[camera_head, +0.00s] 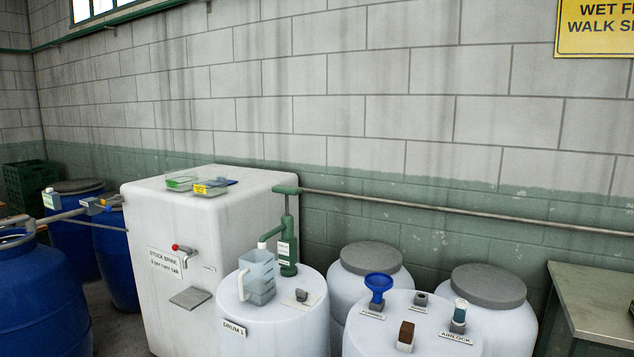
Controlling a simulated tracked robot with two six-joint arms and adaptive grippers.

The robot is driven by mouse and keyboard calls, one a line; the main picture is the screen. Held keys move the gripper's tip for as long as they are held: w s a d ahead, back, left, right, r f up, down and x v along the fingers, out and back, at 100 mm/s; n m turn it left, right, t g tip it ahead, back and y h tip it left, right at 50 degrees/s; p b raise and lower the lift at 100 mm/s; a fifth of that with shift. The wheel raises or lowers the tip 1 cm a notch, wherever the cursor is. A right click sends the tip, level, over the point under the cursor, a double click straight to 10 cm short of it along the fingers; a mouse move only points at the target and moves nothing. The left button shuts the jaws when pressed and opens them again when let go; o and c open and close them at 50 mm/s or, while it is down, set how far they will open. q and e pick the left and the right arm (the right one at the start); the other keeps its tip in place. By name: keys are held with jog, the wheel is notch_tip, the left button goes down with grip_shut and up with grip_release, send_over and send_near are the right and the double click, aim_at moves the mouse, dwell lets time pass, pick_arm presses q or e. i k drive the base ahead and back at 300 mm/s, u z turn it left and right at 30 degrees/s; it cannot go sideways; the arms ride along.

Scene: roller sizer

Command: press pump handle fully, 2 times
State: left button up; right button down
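A green hand pump (287,235) stands upright on top of a white drum labelled DRUM 1 (310,335). It has a labelled body and a green head (286,190) with a short sideways piece at the top. A thin grey rod (450,208) runs right from beside the head to the picture edge; I cannot tell whether it joins the pump or is a wall pipe behind it. A clear jug (258,277) stands at the front left of the pump, by its spout. Neither of my grippers is in view.
A large white tank (225,220) with a red-handled tap (184,251) stands left of the drum. Another white drum bears a blue funnel (378,284) and small fittings. Blue barrels (45,300) stand at left, a bench (595,300) at right.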

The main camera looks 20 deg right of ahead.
aim_at(287, 190)
jog(key=z, duration=0.1)
jog(key=i, duration=1)
jog(key=u, duration=0.05)
